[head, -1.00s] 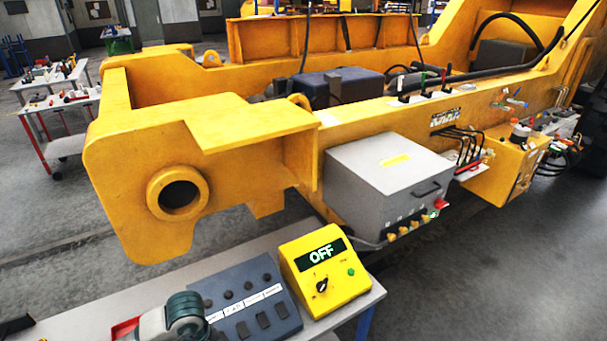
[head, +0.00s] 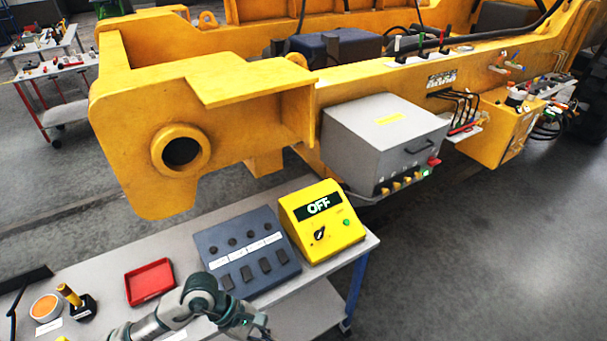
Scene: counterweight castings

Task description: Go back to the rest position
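One of my arms shows at the bottom of the head view as a grey and dark green jointed link, coming in from the left below the control panel. It bends down to the right and leaves the picture at the bottom edge. No gripper fingers can be made out there. My other gripper does not show. The yellow control box (head: 322,222) reads OFF and stands at the right end of the bench (head: 105,262). A dark blue-grey panel (head: 247,251) with knobs and switches lies beside it.
A red tray (head: 150,282), an orange-topped round dish (head: 45,308) and a yellow-handled tool in a black holder (head: 79,304) are on the bench's left. The large yellow machine frame (head: 240,95) with a grey box (head: 385,140) stands behind. The floor at right (head: 490,260) is clear.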

